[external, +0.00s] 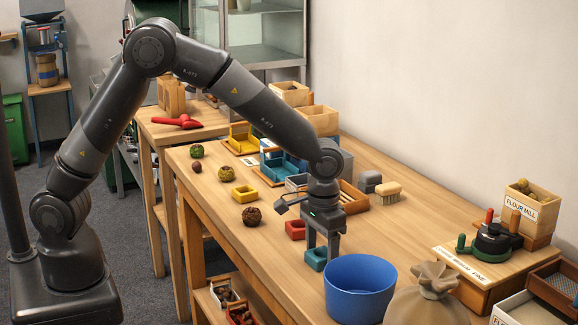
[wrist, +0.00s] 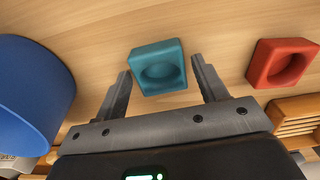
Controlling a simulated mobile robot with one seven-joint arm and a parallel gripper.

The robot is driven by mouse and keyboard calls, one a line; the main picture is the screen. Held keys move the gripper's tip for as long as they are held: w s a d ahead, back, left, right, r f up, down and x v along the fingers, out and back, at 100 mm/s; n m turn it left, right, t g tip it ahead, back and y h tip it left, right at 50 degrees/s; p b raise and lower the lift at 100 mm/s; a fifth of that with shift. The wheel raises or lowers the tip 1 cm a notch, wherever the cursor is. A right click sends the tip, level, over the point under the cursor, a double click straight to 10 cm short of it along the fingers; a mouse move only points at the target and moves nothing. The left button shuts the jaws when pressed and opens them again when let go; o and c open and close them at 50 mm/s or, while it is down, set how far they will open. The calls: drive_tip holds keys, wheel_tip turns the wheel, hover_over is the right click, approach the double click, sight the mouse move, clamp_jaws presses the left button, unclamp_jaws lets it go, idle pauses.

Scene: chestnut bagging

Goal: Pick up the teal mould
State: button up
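The teal mould (external: 315,260) is a small square block with a round hollow, lying on the wooden table to the left of the blue bucket. In the wrist view the teal mould (wrist: 158,67) sits between and slightly beyond my fingertips, with gaps on both sides. My gripper (external: 321,250) points down over it, and its fingers are spread apart in the wrist view (wrist: 160,75). Nothing is held. In the external view a finger hides part of the mould.
The blue bucket (external: 359,290) stands close by on one side, and a red mould (external: 295,229) lies on the other. The table's front left edge is near.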

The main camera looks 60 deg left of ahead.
drive_tip(key=c, duration=0.8)
drive_tip(key=shift+r, duration=0.15)
